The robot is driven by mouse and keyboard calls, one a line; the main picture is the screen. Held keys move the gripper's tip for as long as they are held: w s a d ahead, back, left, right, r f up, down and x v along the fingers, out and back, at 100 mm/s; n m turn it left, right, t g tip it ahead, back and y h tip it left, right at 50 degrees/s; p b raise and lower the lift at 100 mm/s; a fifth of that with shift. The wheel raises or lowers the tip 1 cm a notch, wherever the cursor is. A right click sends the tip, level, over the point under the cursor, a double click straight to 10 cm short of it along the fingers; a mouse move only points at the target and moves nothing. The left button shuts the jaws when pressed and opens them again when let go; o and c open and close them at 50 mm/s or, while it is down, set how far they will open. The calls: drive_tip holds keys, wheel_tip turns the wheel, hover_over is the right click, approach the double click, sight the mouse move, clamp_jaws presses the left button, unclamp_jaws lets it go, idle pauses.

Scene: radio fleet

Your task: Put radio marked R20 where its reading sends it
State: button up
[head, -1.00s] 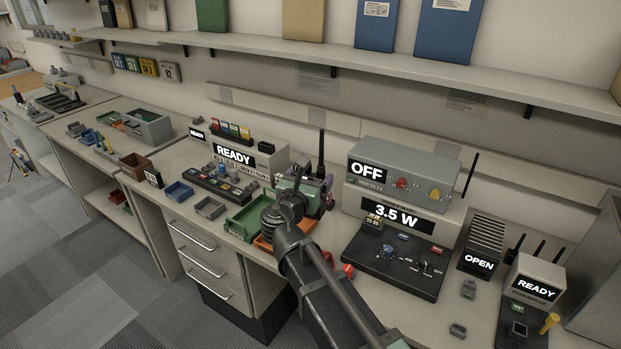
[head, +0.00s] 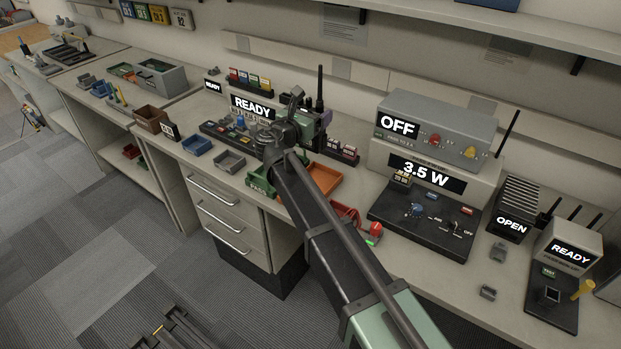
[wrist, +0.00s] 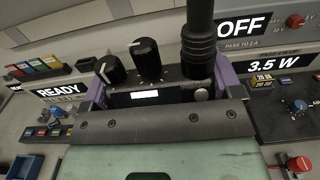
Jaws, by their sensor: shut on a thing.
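My gripper (head: 302,122) is shut on a dark handheld radio, above the bench in front of the READY unit. The radio (wrist: 148,74) shows in the wrist view with two black knobs, a thick black antenna and a small lit white window too washed out to read. Purple parts show at both its sides. In the head view its antenna (head: 319,85) stands upright; my arm hides much of its body. No R20 mark is visible. A green tray marked PASS (head: 262,187), an orange tray (head: 325,181) and a red tray (head: 344,212) lie below, partly behind my arm.
The 3.5 W meter (head: 425,174) and the OFF supply (head: 440,128) stand right of my gripper. A black rack marked OPEN (head: 512,222) and a READY tester (head: 570,250) are farther right. A blue bin (head: 197,145) and a grey bin (head: 229,161) sit left.

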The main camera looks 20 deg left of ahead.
wheel_tip(320, 180, down, 17)
drive_tip(key=b, duration=1.4)
drive_tip(key=shift+b, duration=0.4)
drive_tip(key=o, duration=1)
drive_tip(key=v, duration=1.2)
drive_tip(key=shift+r, duration=0.15)
